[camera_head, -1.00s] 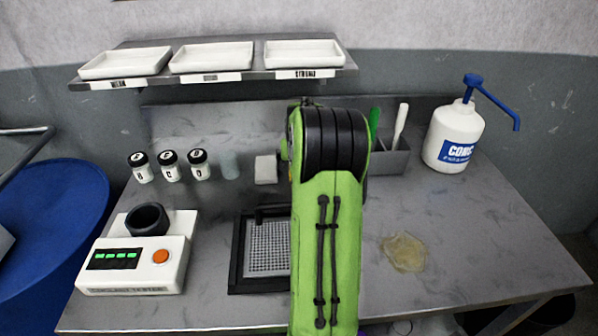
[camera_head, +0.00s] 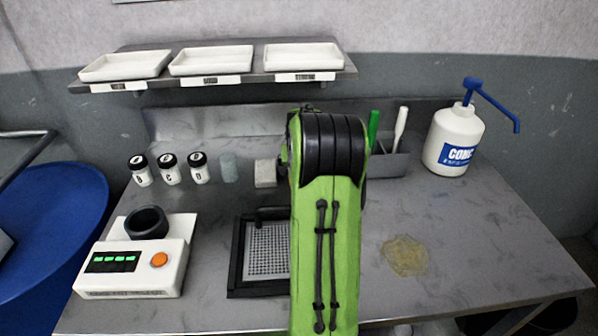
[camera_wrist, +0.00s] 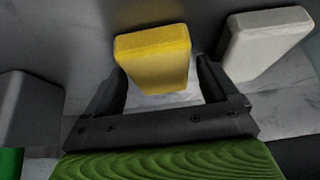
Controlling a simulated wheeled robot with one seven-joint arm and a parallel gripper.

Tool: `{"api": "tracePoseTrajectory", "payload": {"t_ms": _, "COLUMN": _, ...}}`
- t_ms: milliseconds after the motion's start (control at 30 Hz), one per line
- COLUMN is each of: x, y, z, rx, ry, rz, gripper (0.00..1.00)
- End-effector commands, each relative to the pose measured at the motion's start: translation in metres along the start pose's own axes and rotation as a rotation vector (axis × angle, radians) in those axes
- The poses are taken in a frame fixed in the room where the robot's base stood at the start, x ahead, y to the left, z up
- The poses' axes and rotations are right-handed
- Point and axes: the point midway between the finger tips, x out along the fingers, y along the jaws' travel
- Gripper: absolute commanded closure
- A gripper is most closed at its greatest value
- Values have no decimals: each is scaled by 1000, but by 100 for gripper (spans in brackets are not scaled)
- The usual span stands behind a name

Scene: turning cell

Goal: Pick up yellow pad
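The yellow pad (camera_wrist: 155,60) shows in the wrist view, upright against the grey back panel, between and just beyond the fingertips of my gripper (camera_wrist: 161,75). My gripper is open, with one black finger on each side and a gap to the pad's sides. I cannot tell whether the pad touches either finger. In the head view my green arm hides the pad and the gripper.
A white pad (camera_wrist: 262,42) stands close to the right finger; it also shows in the head view (camera_head: 265,173). A grey holder (camera_head: 392,162) with green and white handles, a white pump bottle (camera_head: 452,140) and labelled jars (camera_head: 169,170) stand along the back.

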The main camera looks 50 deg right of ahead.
Motion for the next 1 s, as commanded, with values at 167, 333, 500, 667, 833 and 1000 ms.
{"api": "tracePoseTrajectory", "payload": {"t_ms": 167, "x": 0, "y": 0, "z": 0, "rx": 0, "ry": 0, "rz": 0, "gripper": 41}}
{"api": "tracePoseTrajectory", "payload": {"t_ms": 333, "x": 0, "y": 0, "z": 0, "rx": 0, "ry": 0, "rz": 0, "gripper": 60}}
{"api": "tracePoseTrajectory", "payload": {"t_ms": 500, "x": 0, "y": 0, "z": 0, "rx": 0, "ry": 0, "rz": 0, "gripper": 60}}
{"api": "tracePoseTrajectory", "payload": {"t_ms": 667, "x": -7, "y": 0, "z": -4, "rx": 0, "ry": 0, "rz": -2, "gripper": 60}}
{"api": "tracePoseTrajectory", "payload": {"t_ms": 833, "x": -40, "y": 0, "z": -14, "rx": 0, "ry": 6, "rz": 0, "gripper": 60}}
{"api": "tracePoseTrajectory", "payload": {"t_ms": 1000, "x": -79, "y": 0, "z": -37, "rx": 0, "ry": 4, "rz": 0, "gripper": 60}}
